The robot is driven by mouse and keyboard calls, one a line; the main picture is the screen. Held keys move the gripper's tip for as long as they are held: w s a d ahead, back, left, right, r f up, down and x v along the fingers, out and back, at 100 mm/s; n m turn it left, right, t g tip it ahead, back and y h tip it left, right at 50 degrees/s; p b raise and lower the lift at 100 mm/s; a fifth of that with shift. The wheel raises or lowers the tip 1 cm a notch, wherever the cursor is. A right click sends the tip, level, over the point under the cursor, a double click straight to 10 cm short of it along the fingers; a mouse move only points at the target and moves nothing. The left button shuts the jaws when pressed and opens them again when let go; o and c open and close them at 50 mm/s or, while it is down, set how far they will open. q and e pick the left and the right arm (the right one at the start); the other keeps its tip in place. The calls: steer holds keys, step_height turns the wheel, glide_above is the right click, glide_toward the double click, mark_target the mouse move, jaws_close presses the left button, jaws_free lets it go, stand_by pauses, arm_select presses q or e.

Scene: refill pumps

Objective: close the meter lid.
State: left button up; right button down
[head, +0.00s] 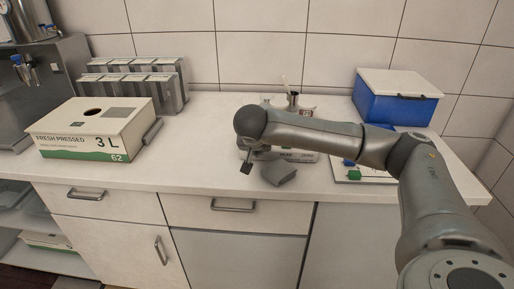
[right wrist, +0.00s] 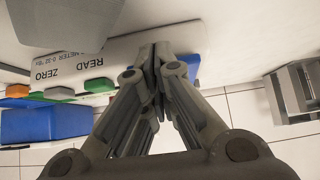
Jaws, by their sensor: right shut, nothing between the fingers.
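The meter (head: 300,157) is a pale box on the counter, mostly hidden behind my right arm in the head view. In the right wrist view its labelled panel (right wrist: 72,66) shows upside down, with the words ZERO and READ. A grey flap, apparently the lid (head: 279,173), juts out at the front of the meter and looks open. It also shows at the top left of the right wrist view (right wrist: 62,22). My right gripper (head: 246,167) is shut and empty, pointing down beside the meter's left end. My left gripper is not in view.
A juice box (head: 88,140) stands at the left, with grey dispensers (head: 135,82) behind it. A blue box with a white lid (head: 392,104) stands at the back right. A white board with blue and green pieces (head: 376,175) lies right of the meter. The counter left of my gripper is clear.

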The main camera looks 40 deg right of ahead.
steer(key=shift+w+f, duration=0.1)
steer(key=shift+w+d, duration=0.2)
steer(key=shift+d, duration=0.1)
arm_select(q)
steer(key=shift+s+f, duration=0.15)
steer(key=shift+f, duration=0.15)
arm_select(e)
steer(key=shift+d, duration=0.1)
steer(key=shift+w+r, duration=0.1)
steer(key=shift+r, duration=0.4)
steer(key=s+a, duration=0.6)
steer(key=s, duration=0.1)
steer(key=shift+f, duration=0.15)
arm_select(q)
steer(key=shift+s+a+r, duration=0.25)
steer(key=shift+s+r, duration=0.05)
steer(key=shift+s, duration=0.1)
arm_select(e)
steer(key=shift+s+a+f, duration=0.1)
steer(key=shift+s+a, duration=0.2)
steer(key=shift+a, duration=0.05)
